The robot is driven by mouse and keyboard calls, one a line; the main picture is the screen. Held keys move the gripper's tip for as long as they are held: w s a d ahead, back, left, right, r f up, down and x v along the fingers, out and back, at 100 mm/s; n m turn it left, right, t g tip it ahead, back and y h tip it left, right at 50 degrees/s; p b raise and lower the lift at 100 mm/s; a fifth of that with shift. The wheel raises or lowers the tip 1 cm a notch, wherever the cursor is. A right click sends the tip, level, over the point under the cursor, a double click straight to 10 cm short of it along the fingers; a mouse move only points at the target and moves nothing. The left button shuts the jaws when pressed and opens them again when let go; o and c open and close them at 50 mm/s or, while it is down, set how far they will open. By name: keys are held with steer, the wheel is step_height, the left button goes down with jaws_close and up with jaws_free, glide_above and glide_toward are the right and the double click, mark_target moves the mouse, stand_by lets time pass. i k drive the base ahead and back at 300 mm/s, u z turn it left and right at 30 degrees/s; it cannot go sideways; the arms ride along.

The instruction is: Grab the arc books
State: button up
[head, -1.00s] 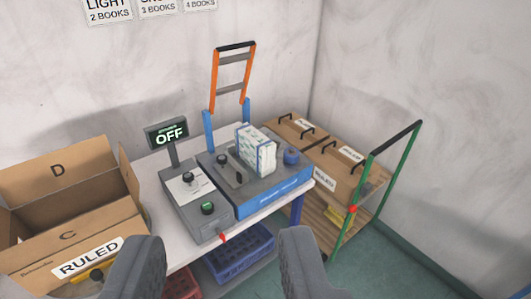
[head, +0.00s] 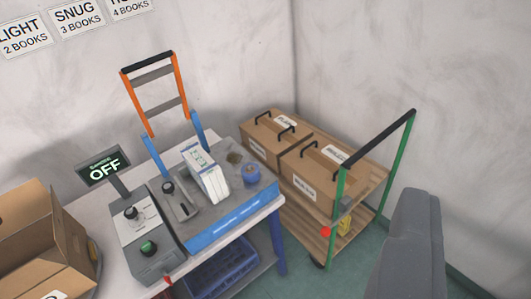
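A white block with blue-patterned edges (head: 205,175), which looks like a small stack of books, stands on the grey and blue press-like machine (head: 222,222). I cannot read any "arc" marking on it. One grey finger of my gripper (head: 410,245) shows at the lower right, in front of the floor and well apart from the block. The other finger is out of the picture. Nothing shows held against the visible finger, and the gripper looks spread wide.
An orange-handled frame (head: 155,95) rises behind. Cardboard boxes (head: 275,138) sit on a green-posted cart (head: 390,175) at right. An open carton (head: 40,235) stands at left.

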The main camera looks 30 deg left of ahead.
mark_target(207, 173)
steer(key=u, duration=0.05)
steer(key=i, duration=1.15)
steer(key=u, duration=0.45)
